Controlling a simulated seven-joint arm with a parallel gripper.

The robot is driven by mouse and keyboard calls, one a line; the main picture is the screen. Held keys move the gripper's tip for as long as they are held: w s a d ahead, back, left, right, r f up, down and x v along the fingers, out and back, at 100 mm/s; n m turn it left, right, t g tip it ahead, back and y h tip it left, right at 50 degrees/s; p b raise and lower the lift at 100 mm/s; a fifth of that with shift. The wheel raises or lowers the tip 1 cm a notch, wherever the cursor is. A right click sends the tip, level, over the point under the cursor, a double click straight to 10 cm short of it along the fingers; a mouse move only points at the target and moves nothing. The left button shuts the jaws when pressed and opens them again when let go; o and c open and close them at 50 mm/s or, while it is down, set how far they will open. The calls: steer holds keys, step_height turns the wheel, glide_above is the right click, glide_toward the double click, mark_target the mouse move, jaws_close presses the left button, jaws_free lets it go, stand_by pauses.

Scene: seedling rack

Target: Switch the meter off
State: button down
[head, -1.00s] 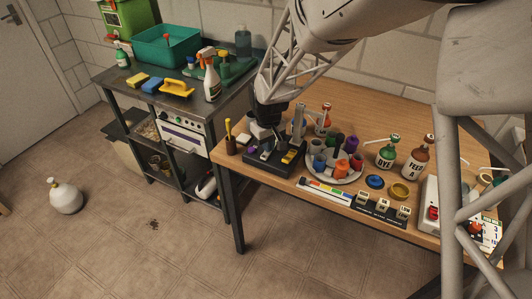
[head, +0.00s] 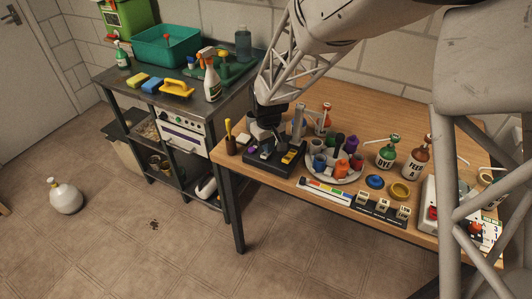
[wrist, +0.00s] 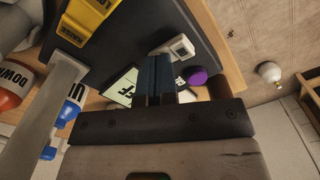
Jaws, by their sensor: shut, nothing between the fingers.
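A black device (head: 262,166) stands at the left end of the wooden table, with a pale upright post and a yellow block on it. I take it to be the meter. In the wrist view its dark top (wrist: 137,32) shows a white switch-like part (wrist: 178,47), a purple knob (wrist: 197,76), and a pale panel (wrist: 122,88) with partly hidden lettering ending in "FF". My gripper (wrist: 155,75) is shut and empty, with its fingers in front of that panel. In the head view my gripper (head: 278,143) is low over the device; contact cannot be told.
A round tray (head: 335,179) with several coloured pots stands right of the device. A DYE bottle (head: 386,155) and a FEED bottle (head: 415,163) stand farther right. A striped strip (head: 325,192) lies along the front edge. A cup of tools (head: 232,145) stands at the left.

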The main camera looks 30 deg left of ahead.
steer(key=shift+r, duration=3.5)
steer(key=shift+d+r, duration=0.25)
steer(key=shift+d, duration=0.15)
steer(key=s+d+r+m, duration=0.2)
steer(key=d+r, duration=0.2)
steer(key=d, duration=0.6)
steer(key=s+d+r+m+t, duration=0.15)
steer(key=d+r, duration=0.35)
steer(key=d, duration=0.5)
steer(key=s+d+r+m, duration=0.1)
steer(key=d+r+m, duration=0.25)
steer(key=d, duration=0.65)
steer(key=s+d+r+m+t, duration=0.1)
steer(key=s+d+m, duration=0.4)
steer(key=s+d, duration=1.3)
steer(key=shift+s+d+r, duration=0.3)
steer(key=shift+s+r, duration=0.1)
steer(key=shift+r, duration=0.3)
